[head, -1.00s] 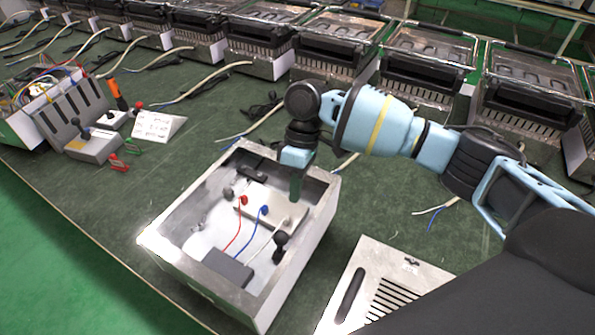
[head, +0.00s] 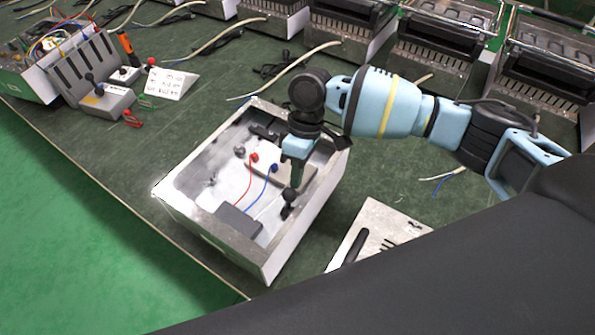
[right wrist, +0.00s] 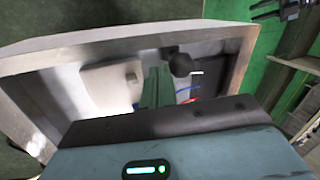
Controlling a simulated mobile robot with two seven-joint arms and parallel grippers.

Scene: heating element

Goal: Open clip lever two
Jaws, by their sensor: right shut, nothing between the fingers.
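An open grey metal box (head: 215,238) stands on the green table; it also fills much of the right wrist view (right wrist: 120,40). Inside, a black round-knobbed lever (head: 288,196) sits near the right wall, and a smaller dark knob (head: 239,152) is by the far left. I cannot tell which is clip lever two. My right gripper (head: 295,180) points down inside the box, shut and empty, right by the near lever. In the right wrist view the fingers (right wrist: 157,88) are beside the black knob (right wrist: 181,64); contact is unclear. My left gripper is out of view.
A red plug (head: 254,157) and a blue plug (head: 273,168) with wires are in the box, with a dark block (head: 240,220). A slotted metal panel (head: 372,233) lies to the right. Several heaters line the back; a control stand (head: 105,100) is left.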

